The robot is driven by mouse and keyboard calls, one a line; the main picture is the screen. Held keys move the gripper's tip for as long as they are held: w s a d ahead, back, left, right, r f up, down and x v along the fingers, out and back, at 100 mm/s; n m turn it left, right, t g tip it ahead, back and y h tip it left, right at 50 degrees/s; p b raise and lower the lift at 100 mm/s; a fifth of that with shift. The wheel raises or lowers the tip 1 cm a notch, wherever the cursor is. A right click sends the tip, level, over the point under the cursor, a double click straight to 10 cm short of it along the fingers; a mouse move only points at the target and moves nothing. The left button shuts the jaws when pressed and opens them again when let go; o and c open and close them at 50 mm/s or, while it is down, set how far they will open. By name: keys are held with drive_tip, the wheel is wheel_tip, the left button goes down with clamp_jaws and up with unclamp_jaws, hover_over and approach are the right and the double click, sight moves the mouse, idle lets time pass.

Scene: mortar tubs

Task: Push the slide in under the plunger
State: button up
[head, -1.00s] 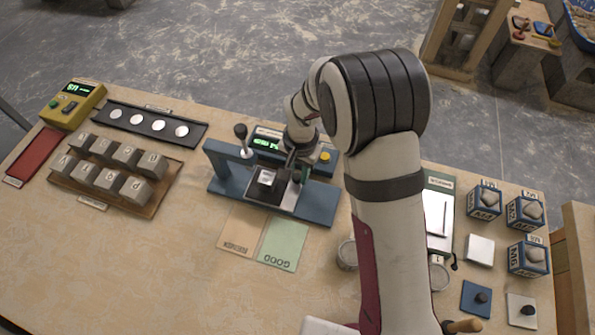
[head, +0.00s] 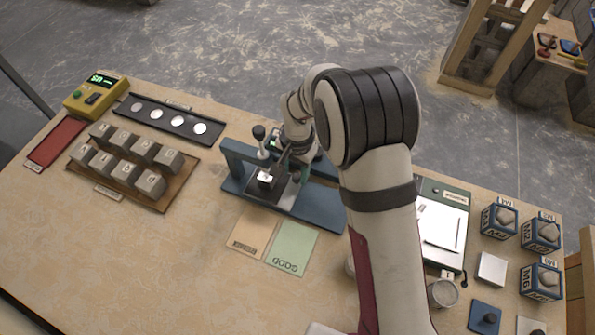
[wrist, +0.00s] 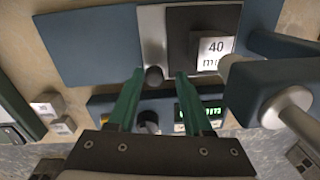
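The slide (wrist: 153,40) is a bare metal plate on the blue press base (wrist: 95,45). It carries a dark block (head: 268,186) with a cube marked "40" (wrist: 212,47). A dark round knob (wrist: 153,75) stands at the slide's edge. The white plunger (wrist: 232,65) is beside the cube in the wrist view and overlaps its corner; I cannot tell whether the cube is fully beneath. My gripper (wrist: 161,74) has its two green fingers apart, with the knob between their tips, nearer the left one. In the head view my gripper (head: 288,160) is partly hidden by the arm.
The black-knobbed lever (head: 258,132) rises behind the press. Tan (head: 252,230) and green "GOOD" (head: 293,248) cards lie in front. The table's front middle is clear.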

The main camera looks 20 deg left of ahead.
drive_tip(key=shift+o, duration=0.2)
drive_tip(key=shift+d, duration=0.15)
wheel_tip(320, 180, up, 16)
drive_tip(key=shift+d, duration=0.35)
drive_tip(key=shift+f, duration=0.15)
drive_tip(key=s+d+r+m, duration=0.1)
drive_tip(key=s+d+r, duration=0.15)
drive_tip(key=d, duration=0.35)
drive_tip(key=s+d+r, duration=0.2)
drive_tip(key=s+d, duration=0.1)
drive_tip(key=d, duration=0.3)
drive_tip(key=s+d+f+m, duration=0.1)
drive_tip(key=s+d, duration=0.4)
drive_tip(key=s, duration=0.3)
drive_tip(key=s+d+m+y, duration=0.1)
drive_tip(key=s+d, duration=0.4)
drive_tip(key=s, duration=0.3)
drive_tip(key=shift+s+d+f+m, duration=0.15)
drive_tip(key=shift+s+f+m, duration=0.2)
drive_tip(key=shift+f+m, duration=0.05)
